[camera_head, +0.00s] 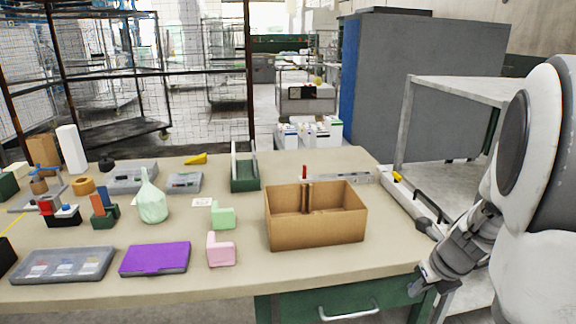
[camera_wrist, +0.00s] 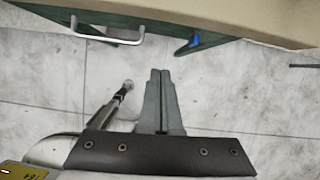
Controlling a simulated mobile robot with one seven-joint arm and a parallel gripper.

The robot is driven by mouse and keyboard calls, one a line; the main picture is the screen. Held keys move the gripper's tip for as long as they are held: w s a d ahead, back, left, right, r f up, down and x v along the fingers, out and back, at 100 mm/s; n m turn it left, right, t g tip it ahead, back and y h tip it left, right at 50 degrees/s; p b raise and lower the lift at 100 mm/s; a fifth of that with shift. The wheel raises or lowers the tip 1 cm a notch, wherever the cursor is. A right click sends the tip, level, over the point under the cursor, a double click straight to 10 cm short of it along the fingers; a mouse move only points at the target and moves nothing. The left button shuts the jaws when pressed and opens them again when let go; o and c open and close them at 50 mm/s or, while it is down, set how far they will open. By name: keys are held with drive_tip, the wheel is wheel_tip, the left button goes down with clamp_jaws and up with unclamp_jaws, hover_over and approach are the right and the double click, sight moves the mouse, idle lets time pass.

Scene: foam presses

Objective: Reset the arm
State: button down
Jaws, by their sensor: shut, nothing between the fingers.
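My gripper (camera_head: 424,280) is at the lower right in the head view, beside the table's front right corner, at the end of my white and grey arm. In the wrist view my gripper (camera_wrist: 160,74) shows both grey fingers side by side, closed together with nothing between them. It points over a pale tiled floor (camera_wrist: 240,90), apart from the table edge. No object is held. The fingertips are small in the head view.
The table (camera_head: 330,262) carries an open cardboard box (camera_head: 315,240), a purple case (camera_head: 155,259), a pink block (camera_head: 221,256), a green block (camera_head: 222,218) and a pale green flask (camera_head: 152,203). A drawer handle (camera_head: 349,314) sticks out in front. A grey metal shelf (camera_head: 455,84) stands behind my arm.

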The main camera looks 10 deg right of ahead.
drive_tip(key=s+a+r+n+y, duration=0.1)
drive_tip(key=s+a+r+n, duration=0.1)
drive_tip(key=a+r+n, duration=0.45)
drive_tip(key=s+a+r+n, duration=0.35)
drive_tip(key=a+n, duration=0.45)
drive_tip(key=n, duration=0.4)
drive_tip(key=s+a+r+n+t+h, duration=0.1)
drive_tip(key=s+a+r+n, duration=0.2)
drive_tip(key=n, duration=0.5)
drive_tip(key=s+a+r+n, duration=0.1)
drive_tip(key=s+a+n, duration=0.1)
drive_tip(key=s+n, duration=0.55)
wheel_tip(320, 180, up, 14)
drive_tip(key=w+p, duration=0.2)
drive_tip(key=p, duration=1.2)
drive_tip(key=shift+r+n, duration=0.15)
drive_tip(key=shift+n, duration=0.25)
drive_tip(key=shift+d, duration=0.1)
